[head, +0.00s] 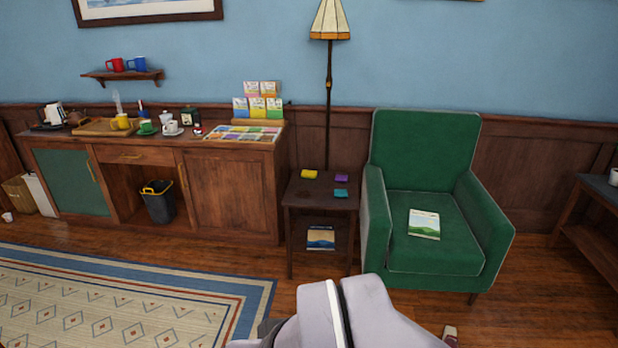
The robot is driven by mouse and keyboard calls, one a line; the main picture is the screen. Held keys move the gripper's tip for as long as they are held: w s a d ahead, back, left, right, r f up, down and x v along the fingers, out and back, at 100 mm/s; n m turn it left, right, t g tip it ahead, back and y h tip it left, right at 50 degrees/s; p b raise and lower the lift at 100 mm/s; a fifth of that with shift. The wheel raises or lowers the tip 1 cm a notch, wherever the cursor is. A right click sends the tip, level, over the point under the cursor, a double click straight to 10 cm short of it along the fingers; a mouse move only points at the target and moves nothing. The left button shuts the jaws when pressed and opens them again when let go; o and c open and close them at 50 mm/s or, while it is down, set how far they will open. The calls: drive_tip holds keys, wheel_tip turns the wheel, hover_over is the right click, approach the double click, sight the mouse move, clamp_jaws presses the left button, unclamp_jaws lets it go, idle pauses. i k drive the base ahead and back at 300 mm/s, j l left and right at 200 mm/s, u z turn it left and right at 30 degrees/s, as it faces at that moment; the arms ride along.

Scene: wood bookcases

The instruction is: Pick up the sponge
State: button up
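Three small flat blocks lie apart on the dark wood side table (318,203) in the head view: a yellow one (309,174) at the back left, a purple one (341,178) at the back right and a teal one (341,193) nearer the front right. They look like sponges or pads; I cannot tell which is the sponge. Part of my pale arm shows at the bottom centre, in front of the table. My gripper's fingertips cannot be made out.
A green armchair (428,262) stands right of the table with a booklet (424,224) on its seat. A floor lamp (328,100) rises behind the table. A wood cabinet (232,190) stands left, above a patterned rug (120,300). A book (320,238) lies on the table's lower shelf.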

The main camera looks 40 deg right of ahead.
sight(305, 174)
drive_tip(key=i+l+z, duration=0.25)
drive_tip(key=i, duration=0.25)
drive_tip(key=i+z, duration=0.25)
drive_tip(key=i, duration=0.25)
drive_tip(key=i+z, duration=0.25)
drive_tip(key=i, duration=0.3)
drive_tip(key=i+z, duration=0.25)
drive_tip(key=i, duration=0.25)
drive_tip(key=i+j+z, duration=0.25)
drive_tip(key=i, duration=0.25)
drive_tip(key=i+j+z, duration=0.25)
drive_tip(key=i, duration=0.25)
drive_tip(key=i+j+z, duration=0.25)
drive_tip(key=i+j, duration=0.2)
